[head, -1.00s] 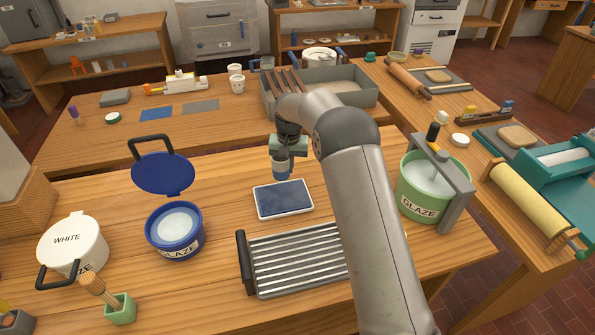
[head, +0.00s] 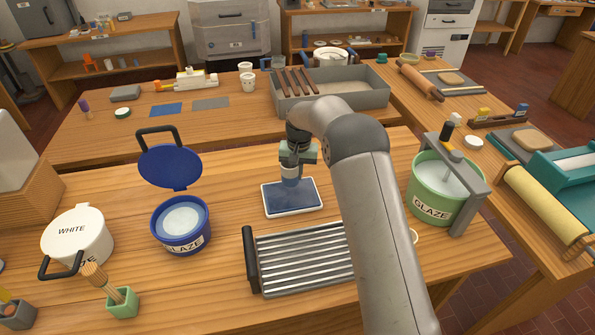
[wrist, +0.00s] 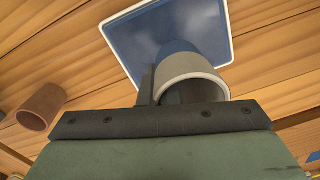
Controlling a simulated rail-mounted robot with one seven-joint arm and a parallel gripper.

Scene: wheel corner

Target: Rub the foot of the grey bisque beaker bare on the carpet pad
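The grey beaker (head: 290,172) is in my gripper (head: 294,163), upright over the back part of the carpet pad. The pad (head: 292,198) is a blue rectangle in a white-rimmed tray on the near table. In the wrist view the beaker (wrist: 190,68) shows its pale grey rim and open mouth, with the blue pad (wrist: 135,42) beyond it. A dark finger stands against the beaker's left side; the other finger is not clear. The lower part of the beaker looks bluish. Its foot is hidden in the wrist view, and I cannot tell whether it touches the pad.
A ribbed metal rack (head: 305,258) lies just in front of the pad. A blue glaze bucket (head: 181,225) with raised lid stands left, a green glaze bucket (head: 440,190) right. The wrist view shows a brown cup (wrist: 40,106) on the wood.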

